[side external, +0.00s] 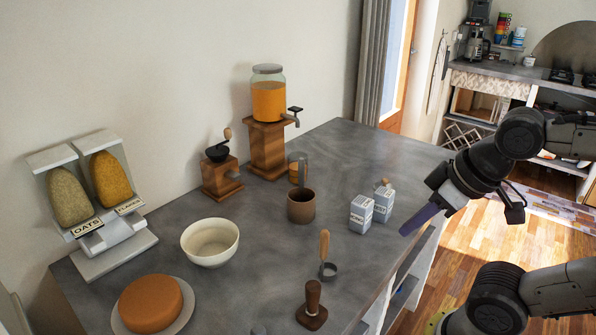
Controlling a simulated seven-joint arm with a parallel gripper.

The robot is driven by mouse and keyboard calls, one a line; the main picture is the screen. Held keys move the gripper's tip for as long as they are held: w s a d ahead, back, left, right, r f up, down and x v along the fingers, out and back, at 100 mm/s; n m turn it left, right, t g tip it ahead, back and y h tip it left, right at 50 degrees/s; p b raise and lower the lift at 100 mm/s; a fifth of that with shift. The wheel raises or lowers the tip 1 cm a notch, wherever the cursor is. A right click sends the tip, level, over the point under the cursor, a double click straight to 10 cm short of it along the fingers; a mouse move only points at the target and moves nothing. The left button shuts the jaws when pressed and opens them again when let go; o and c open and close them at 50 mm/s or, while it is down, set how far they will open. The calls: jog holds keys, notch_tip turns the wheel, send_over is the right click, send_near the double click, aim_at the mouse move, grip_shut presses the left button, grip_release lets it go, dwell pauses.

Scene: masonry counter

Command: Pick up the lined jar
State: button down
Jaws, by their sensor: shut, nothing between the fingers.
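My gripper (408,230) hangs at the right, past the counter's right edge or over it, with its purple-grey fingers together and empty, pointing down and left. I cannot tell for sure which thing is the lined jar; no clear lines show on any jar at this size. A small jar-like thing (293,173) with an amber-brown body stands behind a brown cup (301,207), partly hidden by something grey and upright. A large glass jar (268,98) of orange liquid sits on a wooden stand. My gripper is apart from all of these.
Two labelled grey-white boxes (361,215) (383,204) stand closest to my gripper. A wooden-handled scoop (328,268), a tamper (312,308), a white bowl (210,242), a cake (150,303), a grinder (221,180) and a cereal dispenser (105,240) share the counter (260,265). The counter's far right is clear.

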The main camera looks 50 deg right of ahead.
grip_release()
dwell(0.3)
